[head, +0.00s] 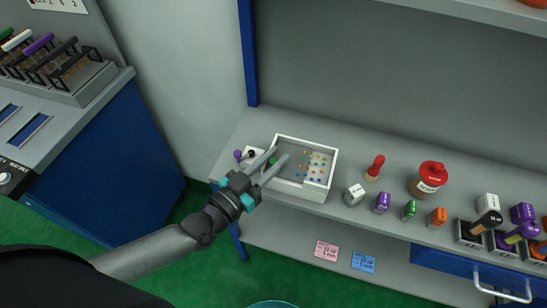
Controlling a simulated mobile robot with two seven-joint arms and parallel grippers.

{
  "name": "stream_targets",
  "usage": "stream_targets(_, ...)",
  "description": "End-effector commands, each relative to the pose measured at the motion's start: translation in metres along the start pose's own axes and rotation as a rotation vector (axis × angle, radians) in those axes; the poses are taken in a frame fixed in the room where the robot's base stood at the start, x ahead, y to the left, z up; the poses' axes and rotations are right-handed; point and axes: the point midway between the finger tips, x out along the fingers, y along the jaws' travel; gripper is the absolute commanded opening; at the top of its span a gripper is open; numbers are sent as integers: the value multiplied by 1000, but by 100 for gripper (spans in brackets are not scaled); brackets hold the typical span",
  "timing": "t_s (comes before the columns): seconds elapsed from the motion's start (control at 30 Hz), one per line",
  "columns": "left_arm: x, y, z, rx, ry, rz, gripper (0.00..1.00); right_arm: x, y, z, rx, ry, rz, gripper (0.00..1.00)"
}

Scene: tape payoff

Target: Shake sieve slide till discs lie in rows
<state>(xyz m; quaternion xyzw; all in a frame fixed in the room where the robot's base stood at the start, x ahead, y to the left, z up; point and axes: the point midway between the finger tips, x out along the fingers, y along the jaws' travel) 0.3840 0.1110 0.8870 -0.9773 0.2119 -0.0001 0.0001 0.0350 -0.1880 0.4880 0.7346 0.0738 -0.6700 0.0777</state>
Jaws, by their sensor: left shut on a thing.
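A white-walled tray (333,172) with a grey floor sits at the left end of the grey bench; I take it to be the sieve slide's tray. Several small coloured discs (316,166) lie on a paler patch in its right half, and a few are scattered just left of it. Whether they are in exact rows is too small to tell. My left gripper (281,154) reaches over the tray's left part from the lower left. Its fingers are closed on a small green piece (272,162), mostly hidden between them. My right gripper is not in view.
Right of the tray stand a red-handled stamp (375,168), a red-lidded jar (430,180) and several small labelled blocks (383,202). A purple knob (238,155) is left of the tray. A blue cabinet (110,160) stands at left. Pink and blue cards (364,262) are on the lower ledge.

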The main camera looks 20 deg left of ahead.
Motion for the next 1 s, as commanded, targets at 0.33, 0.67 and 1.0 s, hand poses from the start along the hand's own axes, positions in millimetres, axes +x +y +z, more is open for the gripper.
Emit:
stream_targets(0.33,9,21,-1,-3,-1,-1,0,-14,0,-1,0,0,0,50)
stream_targets(0.67,10,26,1,0,-2,1,0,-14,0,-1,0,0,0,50)
stream_targets(1.0,10,25,0,0,-1,1,56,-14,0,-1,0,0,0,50)
